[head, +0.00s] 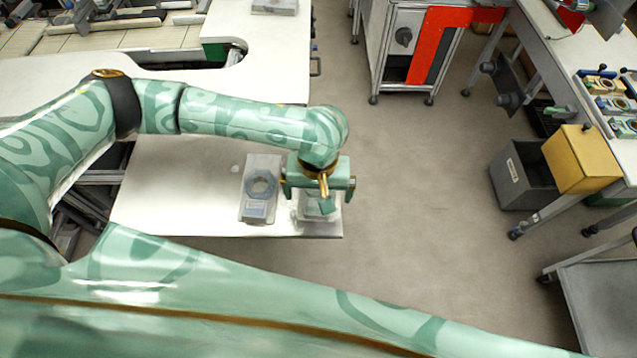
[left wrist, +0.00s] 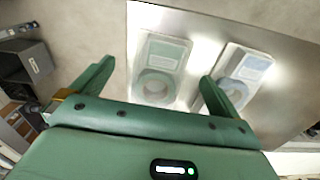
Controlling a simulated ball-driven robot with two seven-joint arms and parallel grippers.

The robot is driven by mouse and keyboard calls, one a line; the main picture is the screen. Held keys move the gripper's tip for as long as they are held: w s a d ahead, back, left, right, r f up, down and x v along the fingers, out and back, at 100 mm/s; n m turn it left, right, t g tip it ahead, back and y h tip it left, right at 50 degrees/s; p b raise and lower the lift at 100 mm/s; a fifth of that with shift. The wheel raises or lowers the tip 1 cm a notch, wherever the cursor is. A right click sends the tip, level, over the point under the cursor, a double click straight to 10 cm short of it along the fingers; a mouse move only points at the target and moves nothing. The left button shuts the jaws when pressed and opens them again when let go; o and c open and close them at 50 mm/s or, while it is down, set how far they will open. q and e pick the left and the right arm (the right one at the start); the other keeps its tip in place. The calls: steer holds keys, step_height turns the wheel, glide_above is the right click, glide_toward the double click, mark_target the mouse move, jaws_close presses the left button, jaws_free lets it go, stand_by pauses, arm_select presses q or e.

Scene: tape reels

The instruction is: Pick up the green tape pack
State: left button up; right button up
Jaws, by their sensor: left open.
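The green tape pack (left wrist: 168,50) is a pale flat pack with a round reel, lying on the light table in the left wrist view. In the head view, the pack (head: 307,213) is mostly hidden under my left gripper (head: 320,190). My left gripper is open and empty. In the left wrist view, the pack appears between its two fingers (left wrist: 157,84); I cannot tell the exact height above it. A blue tape pack (head: 258,190) lies just left of it in the head view. It also shows in the left wrist view (left wrist: 250,68), close to one finger. My right gripper is out of view.
Both packs lie near the front right corner of the white table (head: 180,200). Open floor lies to the right. A red and grey cabinet (head: 403,45) stands at the back.

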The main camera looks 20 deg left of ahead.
arm_select(q)
steer(key=f, duration=0.2)
steer(key=f+b, duration=0.1)
steer(key=f, duration=0.1)
steer(key=shift+w+a+f+b, duration=0.1)
steer(key=shift+a+f+b, duration=0.1)
steer(key=shift+f+b, duration=0.1)
steer(key=shift+r, duration=0.15)
steer(key=shift+c, duration=0.9)
steer(key=c, duration=1)
steer(key=shift+o, duration=0.2)
